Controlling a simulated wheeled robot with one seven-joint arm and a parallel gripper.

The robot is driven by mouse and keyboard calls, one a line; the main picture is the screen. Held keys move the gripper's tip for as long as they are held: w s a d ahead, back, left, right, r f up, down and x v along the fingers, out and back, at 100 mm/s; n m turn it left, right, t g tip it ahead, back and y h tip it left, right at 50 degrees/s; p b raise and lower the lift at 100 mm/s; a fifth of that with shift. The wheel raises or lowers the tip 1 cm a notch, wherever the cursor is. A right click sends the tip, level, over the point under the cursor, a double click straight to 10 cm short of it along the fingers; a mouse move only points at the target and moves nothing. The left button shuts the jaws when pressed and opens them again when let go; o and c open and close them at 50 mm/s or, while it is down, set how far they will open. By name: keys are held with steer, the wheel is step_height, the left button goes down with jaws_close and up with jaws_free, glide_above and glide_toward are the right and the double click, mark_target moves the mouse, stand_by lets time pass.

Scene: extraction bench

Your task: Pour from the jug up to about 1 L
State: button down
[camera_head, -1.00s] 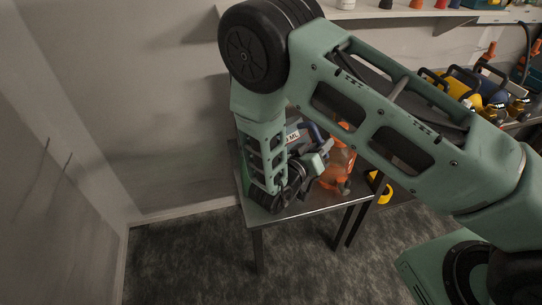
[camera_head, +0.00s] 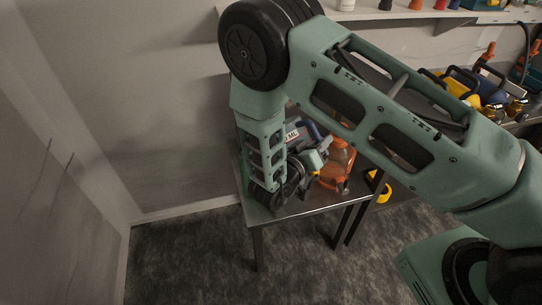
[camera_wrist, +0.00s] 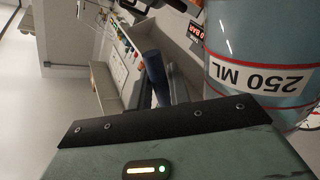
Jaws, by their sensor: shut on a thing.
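The jug is a grey-blue vessel with a red-lined "250 ML" label and a blue handle; it shows large at the right of the wrist view (camera_wrist: 262,45). In the head view its label (camera_head: 292,135) shows behind my arm, and most of its body is hidden. My gripper (camera_head: 312,160) is shut on the jug's blue handle, which stands between the fingers in the wrist view (camera_wrist: 155,78). A see-through orange container (camera_head: 337,165) stands on the small metal table, just right of my gripper. I cannot see any liquid level or stream.
The small metal table (camera_head: 300,207) has a bare front edge. A yellow round thing (camera_head: 385,193) is beyond its right side. A white shelf (camera_head: 390,14) with small coloured items runs along the wall. Blue and yellow jugs (camera_head: 460,85) crowd the bench at right.

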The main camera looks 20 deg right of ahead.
mark_target(318, 131)
steer(key=shift+r, duration=0.15)
stand_by(0.3)
steer(key=shift+w+r+n+p, duration=0.15)
steer(key=shift+r+n+p, duration=0.25)
steer(key=shift+r+p, duration=0.25)
steer(key=shift+a, duration=0.1)
steer(key=shift+w+r+p, duration=0.15)
steer(key=shift+r+p, duration=0.2)
steer(key=shift+p, duration=0.2)
steer(key=shift+a+r+n, duration=0.1)
steer(key=shift+n, duration=0.3)
stand_by(0.3)
steer(key=shift+w+a+r+n+p, duration=0.15)
steer(key=shift+w+r+n+p, duration=0.2)
steer(key=shift+r+p, duration=0.35)
steer(key=shift+f, duration=0.1)
